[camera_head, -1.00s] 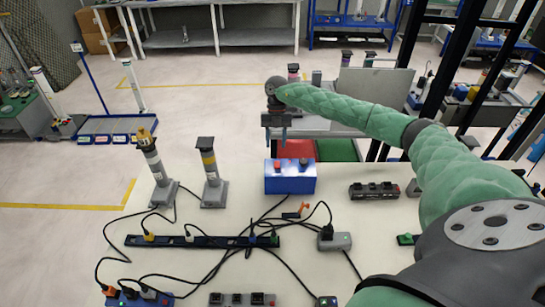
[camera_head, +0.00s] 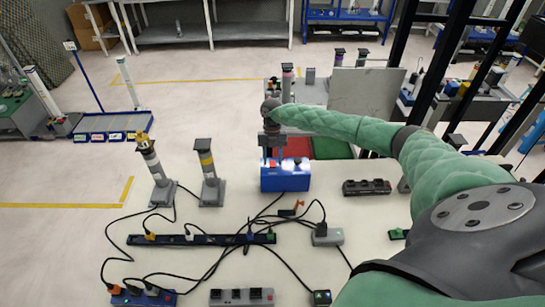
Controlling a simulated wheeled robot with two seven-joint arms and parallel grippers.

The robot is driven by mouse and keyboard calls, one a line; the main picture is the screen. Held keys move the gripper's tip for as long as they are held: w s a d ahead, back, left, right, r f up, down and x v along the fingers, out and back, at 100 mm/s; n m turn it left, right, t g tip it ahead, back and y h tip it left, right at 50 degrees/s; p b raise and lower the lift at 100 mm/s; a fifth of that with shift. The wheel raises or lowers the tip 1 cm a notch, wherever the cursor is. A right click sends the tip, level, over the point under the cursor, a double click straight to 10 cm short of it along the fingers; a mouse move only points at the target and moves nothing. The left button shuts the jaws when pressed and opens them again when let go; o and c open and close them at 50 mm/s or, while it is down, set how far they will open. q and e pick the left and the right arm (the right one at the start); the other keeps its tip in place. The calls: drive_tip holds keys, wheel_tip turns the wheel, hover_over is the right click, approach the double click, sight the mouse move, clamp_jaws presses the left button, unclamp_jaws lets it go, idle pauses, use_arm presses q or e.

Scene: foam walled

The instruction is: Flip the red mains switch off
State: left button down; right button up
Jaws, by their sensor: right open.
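A blue box (camera_head: 285,178) stands near the far edge of the pale table. A red control (camera_head: 272,163) sits on its top left, with a darker control (camera_head: 297,162) to its right. My right gripper (camera_head: 272,156) points down, open, with its fingertips at or just above the red control. I cannot tell whether they touch it. A small orange-red lever-like piece (camera_head: 298,205) lies nearer on the table. It is too small to tell which red part is the mains switch or its position. My left gripper is not in view.
Two upright grey posts (camera_head: 150,162) (camera_head: 207,165) stand left of the box. A dark power strip (camera_head: 205,239) and several black cables lie in front.

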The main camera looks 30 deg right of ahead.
clamp_jaws()
drive_tip(key=shift+f+b, duration=0.15)
drive_tip(key=shift+b, duration=0.4)
drive_tip(key=t+b, duration=0.1)
drive_tip(key=t+h+b, duration=0.1)
drive_tip(key=b, duration=0.1)
drive_tip(key=shift+s+a, duration=0.2)
drive_tip(key=shift+s, duration=0.1)
drive_tip(key=shift+s+t+h+b, duration=0.1)
drive_tip(key=shift+t+h+b, duration=0.3)
drive_tip(key=shift+t+b, duration=0.15)
drive_tip(key=shift+a+r, duration=0.1)
drive_tip(key=shift+r, duration=0.2)
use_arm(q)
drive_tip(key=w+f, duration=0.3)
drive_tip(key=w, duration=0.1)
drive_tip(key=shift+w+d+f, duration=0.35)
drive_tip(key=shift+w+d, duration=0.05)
